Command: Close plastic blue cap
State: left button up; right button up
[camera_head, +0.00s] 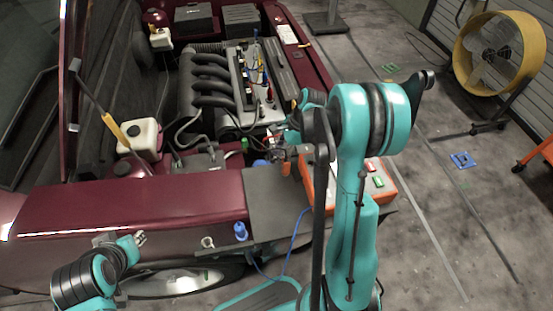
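A small round blue thing (261,163), which looks like the plastic blue cap, is in the front of the engine bay. Whether it stands open or closed is too small to tell. My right gripper (274,144) is just above and to the right of it, partly hidden by my own arm. I cannot tell whether its fingers touch anything. My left gripper (140,238) is low at the left, in front of the dark red car body (130,208) and well away from the blue thing. Its fingers are too small to read.
An orange box (382,172) is behind my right arm. A white reservoir (140,139) and engine (205,85) fill the bay.

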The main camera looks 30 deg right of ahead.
jog(key=v, duration=0.9)
jog(key=shift+s+d+r, duration=0.15)
jog(key=shift+d+r, duration=0.05)
jog(key=shift+r, duration=0.05)
